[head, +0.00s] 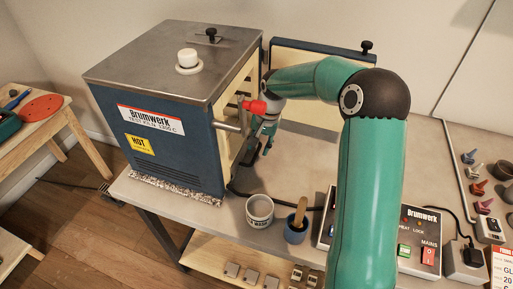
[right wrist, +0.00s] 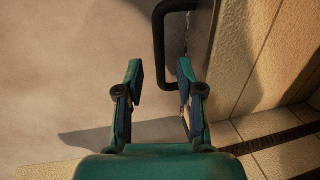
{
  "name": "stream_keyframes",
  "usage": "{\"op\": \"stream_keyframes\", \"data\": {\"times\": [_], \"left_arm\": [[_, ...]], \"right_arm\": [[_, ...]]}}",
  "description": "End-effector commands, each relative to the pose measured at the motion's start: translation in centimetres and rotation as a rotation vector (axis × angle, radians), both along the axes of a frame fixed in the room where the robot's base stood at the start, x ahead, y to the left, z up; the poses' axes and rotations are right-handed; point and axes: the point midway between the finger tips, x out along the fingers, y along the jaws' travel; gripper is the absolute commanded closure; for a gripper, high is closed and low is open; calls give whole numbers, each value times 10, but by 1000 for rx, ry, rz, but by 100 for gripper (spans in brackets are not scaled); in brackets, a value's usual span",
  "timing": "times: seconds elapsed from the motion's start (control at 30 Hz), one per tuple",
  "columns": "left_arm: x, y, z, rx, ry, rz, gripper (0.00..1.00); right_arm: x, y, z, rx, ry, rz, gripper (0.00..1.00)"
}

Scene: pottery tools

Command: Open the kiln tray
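The kiln (head: 168,140) is a blue box with a steel top, on the bench; its open side faces right. My right gripper (head: 262,140) is at that opening in the head view, partly hidden by my arm. In the right wrist view, the right gripper (right wrist: 160,78) has its fingers apart with nothing held. A black bar handle (right wrist: 158,45) lies just ahead, its near end showing in the gap between the fingertips. It is fixed to a dark panel (right wrist: 202,38), seemingly the kiln tray's front. I cannot tell whether the fingers touch it. My left gripper is not in view.
The kiln door (head: 320,62) stands open behind my arm. A white cup (head: 260,210) and a blue pot (head: 296,230) with a wooden tool stand in front of the kiln. A control box (head: 420,240) and several small tools lie at the right. Cream brick (right wrist: 272,60) borders the right side of the wrist view.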

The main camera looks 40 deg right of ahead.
Motion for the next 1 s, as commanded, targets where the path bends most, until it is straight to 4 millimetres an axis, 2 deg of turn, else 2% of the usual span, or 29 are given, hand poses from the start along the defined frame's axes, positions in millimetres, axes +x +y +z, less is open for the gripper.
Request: {"op": "stream_keyframes", "data": {"times": [0.2, 0.47, 0.5, 0.7, 0.73, 1.0], "left_arm": [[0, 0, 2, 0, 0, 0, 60], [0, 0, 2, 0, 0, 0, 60], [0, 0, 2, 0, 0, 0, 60], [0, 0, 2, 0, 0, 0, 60], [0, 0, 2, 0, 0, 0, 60], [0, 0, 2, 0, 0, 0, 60]], "right_arm": [[2, 1, -15, 0, 0, -1, 63], [3, 1, -17, 1, -1, -1, 63], [3, 1, -17, 0, -1, 0, 64], [3, 2, -17, 0, -1, 0, 98], [3, 2, -17, 0, -1, 0, 100], [3, 2, -17, 0, 0, 1, 100]]}}
